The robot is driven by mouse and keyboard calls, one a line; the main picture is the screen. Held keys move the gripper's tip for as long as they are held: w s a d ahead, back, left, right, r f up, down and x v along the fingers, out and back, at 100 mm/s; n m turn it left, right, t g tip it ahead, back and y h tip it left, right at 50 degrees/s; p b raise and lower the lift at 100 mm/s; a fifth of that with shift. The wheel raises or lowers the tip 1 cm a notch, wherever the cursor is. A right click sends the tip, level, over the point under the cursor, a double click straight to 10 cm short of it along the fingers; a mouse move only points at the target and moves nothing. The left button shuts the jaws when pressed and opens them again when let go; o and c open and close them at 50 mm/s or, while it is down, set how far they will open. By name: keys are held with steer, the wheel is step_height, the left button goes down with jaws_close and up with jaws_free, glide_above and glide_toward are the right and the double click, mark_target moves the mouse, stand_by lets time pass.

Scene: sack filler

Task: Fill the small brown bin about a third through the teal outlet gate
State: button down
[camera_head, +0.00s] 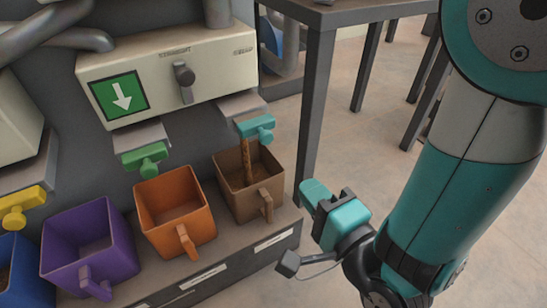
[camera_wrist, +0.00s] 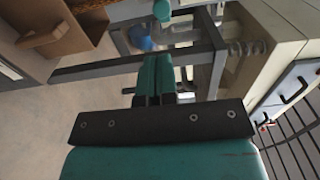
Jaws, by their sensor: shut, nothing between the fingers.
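The small brown bin (camera_head: 234,189) stands upright on the ledge under the teal outlet gate (camera_head: 256,127), its handle toward me. A thin brown stream (camera_head: 248,162) falls from the outlet into the bin. The bin's level is hard to read in the head view. In the wrist view the bin (camera_wrist: 18,55) is at the upper left, with brown grainy material (camera_wrist: 82,28) inside. My gripper (camera_head: 314,194) is shut and empty, to the right of the bin and apart from it and the gate. Its teal fingers also show in the wrist view (camera_wrist: 154,76).
An orange bin (camera_head: 172,212) stands left of the brown one under a green gate (camera_head: 146,159); a purple bin (camera_head: 88,250) is further left. A yellow gate (camera_head: 20,207) is at the far left. A table leg (camera_head: 313,110) rises behind my gripper. Open floor lies right.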

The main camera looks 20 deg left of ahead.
mark_target(268, 140)
steer(key=x, duration=0.3)
steer(key=p+x, duration=0.1)
steer(key=x, duration=0.3)
steer(key=p+x, duration=0.1)
steer(key=x, duration=0.2)
steer(key=shift+w+a+r, duration=0.15)
steer(key=shift+a+r, duration=0.05)
steer(key=shift+r, duration=0.2)
steer(key=shift+w+a+f+p, duration=0.3)
steer(key=shift+w+a+p, duration=0.25)
steer(key=shift+p, duration=0.3)
